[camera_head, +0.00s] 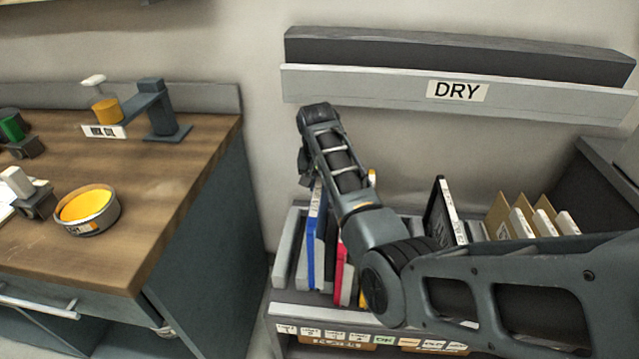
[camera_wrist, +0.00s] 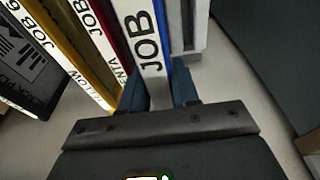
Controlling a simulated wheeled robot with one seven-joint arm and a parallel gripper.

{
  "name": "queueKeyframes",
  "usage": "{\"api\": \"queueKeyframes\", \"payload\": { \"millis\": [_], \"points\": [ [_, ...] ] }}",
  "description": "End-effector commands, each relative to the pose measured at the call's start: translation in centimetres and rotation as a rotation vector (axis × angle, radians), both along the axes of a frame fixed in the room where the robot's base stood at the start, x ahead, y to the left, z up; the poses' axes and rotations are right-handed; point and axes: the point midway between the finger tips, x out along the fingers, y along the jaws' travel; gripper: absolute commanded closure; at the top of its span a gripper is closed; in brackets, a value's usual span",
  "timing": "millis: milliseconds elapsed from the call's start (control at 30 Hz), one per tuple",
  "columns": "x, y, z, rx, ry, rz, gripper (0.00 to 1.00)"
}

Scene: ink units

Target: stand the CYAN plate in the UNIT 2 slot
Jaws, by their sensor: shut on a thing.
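The CYAN plate (camera_head: 312,245), blue with a white edge label, stands upright at the left of the plate row in the rack. In the wrist view its label (camera_wrist: 146,45) reads "JOB"; its colour name is hidden. My gripper (camera_wrist: 168,92) is shut on this plate's near edge. In the head view my arm hides most of the gripper. The magenta plate (camera_wrist: 97,25) and yellow plate (camera_wrist: 75,45) stand just left of the held plate in the wrist view. No UNIT 2 slot can be made out in either view.
The rack (camera_head: 285,305) also holds a black plate (camera_head: 437,210) and several tan dividers (camera_head: 497,212). A DRY rail (camera_head: 385,88) is on the wall above. A wooden bench (camera_head: 150,215) at left carries a yellow ink tin (camera_head: 95,226) and a stand (camera_head: 160,115).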

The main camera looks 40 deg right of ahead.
Motion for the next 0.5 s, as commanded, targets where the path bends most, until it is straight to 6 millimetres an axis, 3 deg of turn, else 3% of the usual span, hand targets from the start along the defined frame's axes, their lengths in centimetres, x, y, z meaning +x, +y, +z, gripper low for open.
{"api": "queueKeyframes", "payload": {
  "millis": [500],
  "points": [
    [0.0, 0.0, -4.9, -0.001, -0.001, 0.000, 1.00]
  ]
}}
